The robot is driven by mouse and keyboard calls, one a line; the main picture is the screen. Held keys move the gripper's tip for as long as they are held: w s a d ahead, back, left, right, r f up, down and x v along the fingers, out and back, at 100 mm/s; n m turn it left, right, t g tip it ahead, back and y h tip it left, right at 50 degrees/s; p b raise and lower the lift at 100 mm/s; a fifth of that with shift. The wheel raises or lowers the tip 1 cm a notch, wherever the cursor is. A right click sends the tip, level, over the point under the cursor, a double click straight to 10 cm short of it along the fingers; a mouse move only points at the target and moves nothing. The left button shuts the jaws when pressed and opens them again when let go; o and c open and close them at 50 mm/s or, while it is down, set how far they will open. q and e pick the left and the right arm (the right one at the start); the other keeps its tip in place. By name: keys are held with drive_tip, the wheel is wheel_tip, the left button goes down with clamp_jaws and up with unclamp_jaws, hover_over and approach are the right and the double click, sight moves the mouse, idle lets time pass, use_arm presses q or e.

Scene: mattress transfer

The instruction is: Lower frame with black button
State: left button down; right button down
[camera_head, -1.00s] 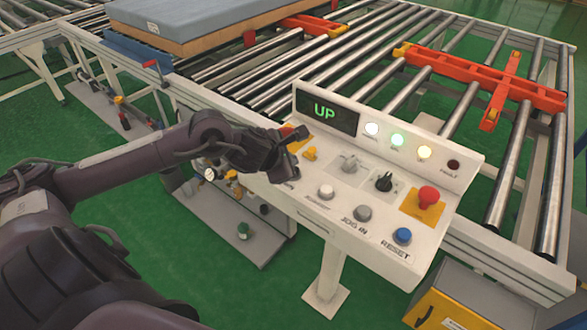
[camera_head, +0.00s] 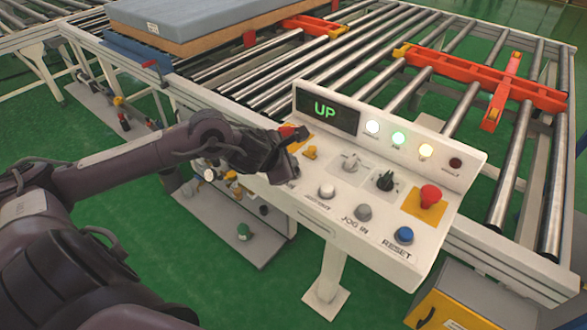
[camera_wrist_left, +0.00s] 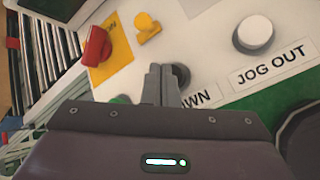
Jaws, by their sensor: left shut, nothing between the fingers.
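The control panel (camera_head: 335,190) has a display (camera_head: 325,110) reading "UP". In the left wrist view, a black button (camera_wrist_left: 182,75) sits by a label ending in "WN", partly hidden behind my left gripper's fingers. My left gripper (camera_wrist_left: 160,68) is shut and empty, with its tips right beside the button; contact cannot be told. In the head view, my left gripper (camera_head: 297,141) is over the panel's left end and hides the black button. The orange-red frame (camera_head: 480,75) lies among the conveyor rollers. My right gripper is not in view.
A white button (camera_wrist_left: 255,32) is by "JOG OUT". A red stop button (camera_head: 429,196) is at the panel's right. A grey-topped mattress (camera_head: 190,15) rests on the rollers.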

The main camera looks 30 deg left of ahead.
use_arm(q)
drive_tip(key=shift+f+b, duration=0.9)
drive_tip(key=shift+b, duration=0.1)
idle(0.8)
drive_tip(key=shift+r, duration=0.1)
drive_tip(key=shift+r+p, duration=0.95)
drive_tip(key=shift+r, duration=0.3)
wheel_tip(320, 180, up, 5)
drive_tip(key=p, duration=0.3)
drive_tip(key=shift+p, duration=0.35)
